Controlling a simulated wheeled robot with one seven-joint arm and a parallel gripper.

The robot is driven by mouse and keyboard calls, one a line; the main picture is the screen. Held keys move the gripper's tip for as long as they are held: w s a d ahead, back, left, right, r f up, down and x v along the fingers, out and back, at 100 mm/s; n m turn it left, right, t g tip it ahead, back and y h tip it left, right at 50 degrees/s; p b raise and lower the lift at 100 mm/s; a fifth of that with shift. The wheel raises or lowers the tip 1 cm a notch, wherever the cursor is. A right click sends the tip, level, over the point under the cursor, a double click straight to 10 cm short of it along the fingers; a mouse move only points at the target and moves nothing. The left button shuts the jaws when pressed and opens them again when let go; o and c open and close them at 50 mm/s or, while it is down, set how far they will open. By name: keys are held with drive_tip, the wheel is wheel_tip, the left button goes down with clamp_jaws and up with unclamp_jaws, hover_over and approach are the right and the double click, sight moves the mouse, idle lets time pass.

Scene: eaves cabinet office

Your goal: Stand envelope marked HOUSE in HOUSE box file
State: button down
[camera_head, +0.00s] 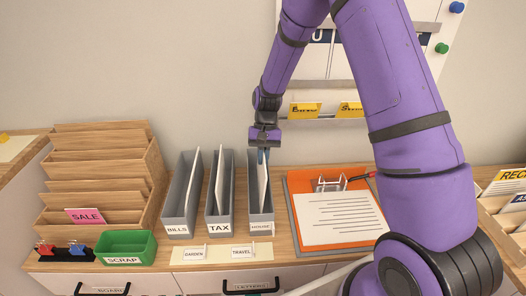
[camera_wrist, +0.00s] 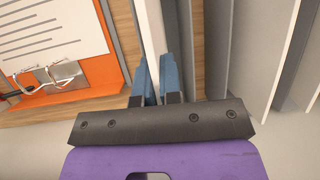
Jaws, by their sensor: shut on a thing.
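The HOUSE box file (camera_head: 261,222) is a grey open-topped file at the right end of a row of three. A white envelope (camera_head: 262,182) stands in it, nearly upright and leaning slightly; any marking on it is hidden. My gripper (camera_head: 263,154) reaches down from above at the far end of that file. In the wrist view my blue fingertips (camera_wrist: 157,80) are shut on the envelope's edge (camera_wrist: 151,30). The envelope lies between the file's walls. Whether its lower edge touches the file's floor cannot be seen.
The TAX file (camera_head: 219,228) and BILLS file (camera_head: 177,229) stand close on the left, each with a white envelope. An orange clipboard (camera_head: 302,184) lies close on the right. A wooden sorter (camera_head: 140,165) and green SCRAP tray (camera_head: 127,247) are further left.

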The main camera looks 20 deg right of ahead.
drive_tip(key=shift+f, duration=2.1)
drive_tip(key=c, duration=0.9)
unclamp_jaws()
drive_tip(key=shift+v, duration=3.05)
drive_tip(key=shift+r, duration=0.1)
